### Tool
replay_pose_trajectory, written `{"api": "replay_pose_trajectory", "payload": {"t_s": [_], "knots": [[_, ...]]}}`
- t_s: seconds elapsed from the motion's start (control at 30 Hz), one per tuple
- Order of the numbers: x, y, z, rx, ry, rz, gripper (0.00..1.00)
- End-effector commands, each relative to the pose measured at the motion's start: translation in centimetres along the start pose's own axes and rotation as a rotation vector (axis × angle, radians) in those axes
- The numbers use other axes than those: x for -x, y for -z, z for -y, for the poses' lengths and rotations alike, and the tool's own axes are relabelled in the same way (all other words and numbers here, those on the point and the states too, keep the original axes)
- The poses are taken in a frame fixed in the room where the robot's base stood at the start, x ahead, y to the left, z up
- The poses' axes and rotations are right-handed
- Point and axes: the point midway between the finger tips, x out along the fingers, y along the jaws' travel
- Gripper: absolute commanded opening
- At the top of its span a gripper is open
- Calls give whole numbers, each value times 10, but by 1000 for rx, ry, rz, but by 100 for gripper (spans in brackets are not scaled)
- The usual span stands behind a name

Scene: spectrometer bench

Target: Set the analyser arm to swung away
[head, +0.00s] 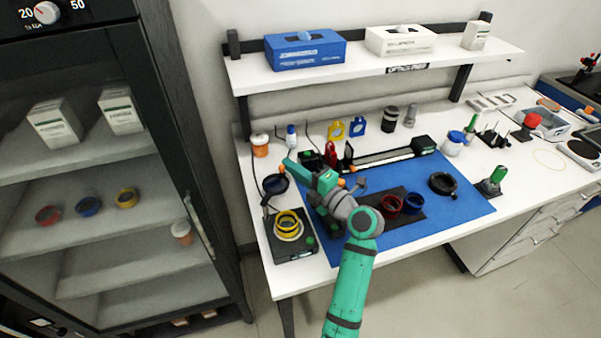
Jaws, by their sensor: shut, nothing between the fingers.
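The instrument box (307,252) at the left front of the bench is dark, with a green button. Stacked yellow rings (287,222) sit on its pale round plate. A dark round holder (275,184) with a thin black stem stands behind the rings at the box's back left; it looks like the analyser arm and appears to the side of the rings, not over them. My gripper (286,167) is shut and empty beside this holder, reaching in from the right. Whether the fingertips touch it is too small to tell. My own arm hides part of the blue mat.
The blue mat (467,205) carries a dark plate with red (391,204) and blue (414,203) rings, a black ring (442,184) and a black rail (385,158). A shelf (370,66) with boxes overhangs the back. A glass cabinet (130,180) stands left.

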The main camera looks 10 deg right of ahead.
Motion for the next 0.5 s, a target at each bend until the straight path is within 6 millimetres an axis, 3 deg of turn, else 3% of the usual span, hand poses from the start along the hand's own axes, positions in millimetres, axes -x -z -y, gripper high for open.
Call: {"api": "replay_pose_trajectory", "payload": {"t_s": [0.2, 0.5], "knots": [[-17, 5, 0, 1, 0, 0, 0], [-26, 9, 0, 1, 0, 1, 0]]}}
